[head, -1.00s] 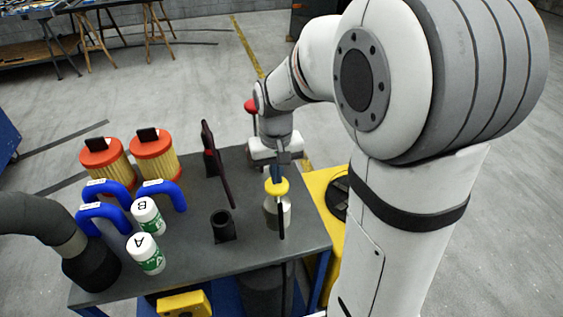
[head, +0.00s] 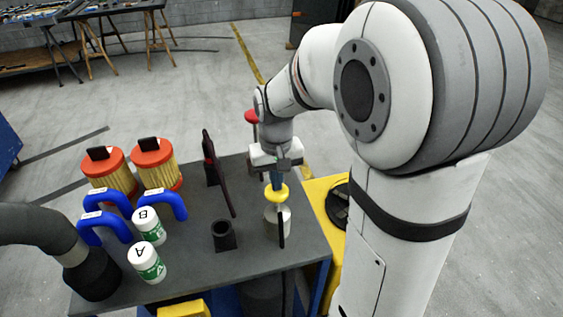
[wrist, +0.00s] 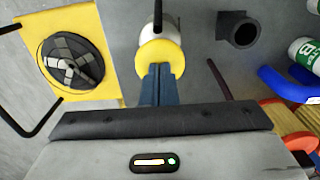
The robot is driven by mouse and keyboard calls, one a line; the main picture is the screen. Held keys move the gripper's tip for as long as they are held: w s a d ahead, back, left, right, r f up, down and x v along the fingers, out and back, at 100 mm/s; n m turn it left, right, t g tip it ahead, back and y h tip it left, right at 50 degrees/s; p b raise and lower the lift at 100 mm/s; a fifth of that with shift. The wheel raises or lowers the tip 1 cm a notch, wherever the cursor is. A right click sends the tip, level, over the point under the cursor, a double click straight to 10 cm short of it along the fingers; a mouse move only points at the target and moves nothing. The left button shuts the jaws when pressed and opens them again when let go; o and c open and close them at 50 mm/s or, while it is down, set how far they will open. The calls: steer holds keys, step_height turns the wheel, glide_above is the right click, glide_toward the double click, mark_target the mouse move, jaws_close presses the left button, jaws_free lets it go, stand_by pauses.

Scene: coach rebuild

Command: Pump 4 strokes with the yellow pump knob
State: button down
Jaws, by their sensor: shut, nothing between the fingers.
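The yellow pump knob (head: 277,193) is a round disc on top of a small metal pump can (head: 284,222) near the right edge of the dark cart top. It also shows in the wrist view (wrist: 160,57), with the can partly hidden behind it. My gripper (head: 277,182) is above the knob, pointing down, with its blue fingers together and empty. In the wrist view the fingertips (wrist: 160,70) overlap the near edge of the knob. I cannot tell for certain whether they touch it.
Further left are white bottles A (head: 147,262) and B (head: 149,226), blue handles (head: 166,198) and orange-topped filters (head: 152,155). A yellow plate (head: 325,195) lies to the right.

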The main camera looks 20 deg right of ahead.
step_height(320, 180, up, 8)
steer(key=p, duration=0.5)
steer(key=shift+r+p, duration=0.15)
steer(key=shift+p, duration=0.2)
steer(key=shift+r, duration=0.1)
stand_by(0.4)
step_height(320, 180, up, 6)
steer(key=p, duration=0.4)
stand_by(0.5)
steer(key=s+d+t+b, duration=0.1)
steer(key=s+t+b, duration=0.2)
steer(key=s, duration=1.1)
steer(key=shift+s+d+f, duration=0.2)
steer(key=shift+s+d, duration=0.05)
steer(key=shift+s, duration=0.05)
